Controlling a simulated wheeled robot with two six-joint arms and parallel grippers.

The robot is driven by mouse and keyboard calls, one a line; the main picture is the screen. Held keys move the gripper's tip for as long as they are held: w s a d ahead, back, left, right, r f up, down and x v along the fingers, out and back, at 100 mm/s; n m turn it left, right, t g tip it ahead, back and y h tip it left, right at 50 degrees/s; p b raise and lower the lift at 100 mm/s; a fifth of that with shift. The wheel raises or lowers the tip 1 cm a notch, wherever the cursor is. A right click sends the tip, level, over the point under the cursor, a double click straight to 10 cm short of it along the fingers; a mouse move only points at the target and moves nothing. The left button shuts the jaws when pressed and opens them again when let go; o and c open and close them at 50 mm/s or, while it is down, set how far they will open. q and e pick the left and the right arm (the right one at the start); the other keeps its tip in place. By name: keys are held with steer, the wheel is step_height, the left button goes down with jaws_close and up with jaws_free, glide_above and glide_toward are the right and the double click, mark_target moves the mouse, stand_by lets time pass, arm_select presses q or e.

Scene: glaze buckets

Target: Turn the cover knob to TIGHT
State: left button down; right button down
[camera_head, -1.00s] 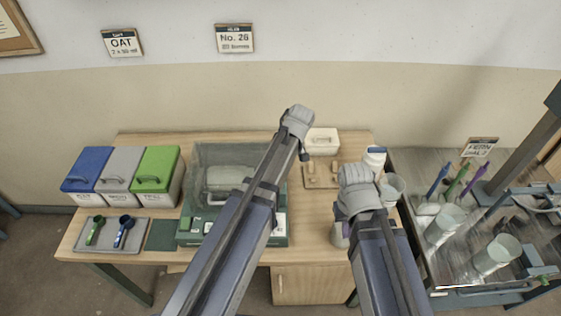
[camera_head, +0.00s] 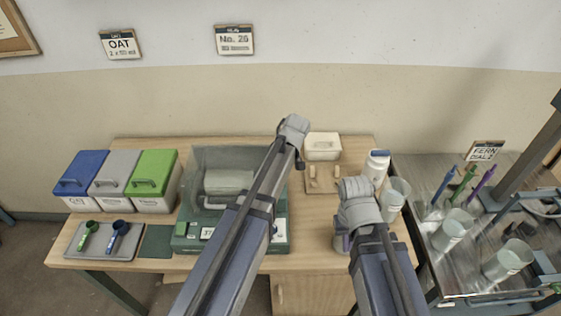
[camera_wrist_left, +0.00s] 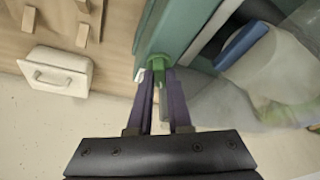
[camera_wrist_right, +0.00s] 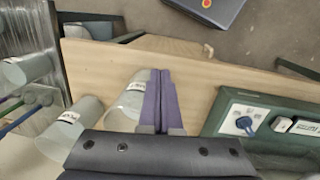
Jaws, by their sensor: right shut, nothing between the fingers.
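The machine (camera_head: 184,244) has a green base and a clear cover over a pale drum. A green knob (camera_wrist_left: 160,68) stands out at its edge in the left wrist view. My left gripper (camera_wrist_left: 160,82) has a finger on each side of this knob and looks closed on it. In the head view my left gripper (camera_head: 300,162) is at the cover's back right, its fingertips mostly hidden. My right gripper (camera_wrist_right: 160,75) is shut and empty beside the machine's front panel. That panel has a blue knob (camera_wrist_right: 245,124). No TIGHT mark is legible.
A white lidded box (camera_head: 322,146) and a wooden peg board (camera_head: 318,185) stand right of the machine. A white jar (camera_head: 377,165) and clear cups (camera_head: 396,192) are near my right gripper. Lidded bins (camera_head: 150,180) and a scoop tray (camera_head: 88,252) are at left.

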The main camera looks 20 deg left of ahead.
stand_by(0.6)
arm_select(q)
steer(key=shift+s+m+t+h, duration=0.15)
steer(key=shift+m+t+h, duration=0.2)
steer(key=shift+m, duration=0.75)
steer(key=shift+a+m+h, duration=0.15)
steer(key=shift+m+h, duration=0.6)
steer(key=shift+m, duration=1.05)
steer(key=c, duration=1.1)
jaws_free()
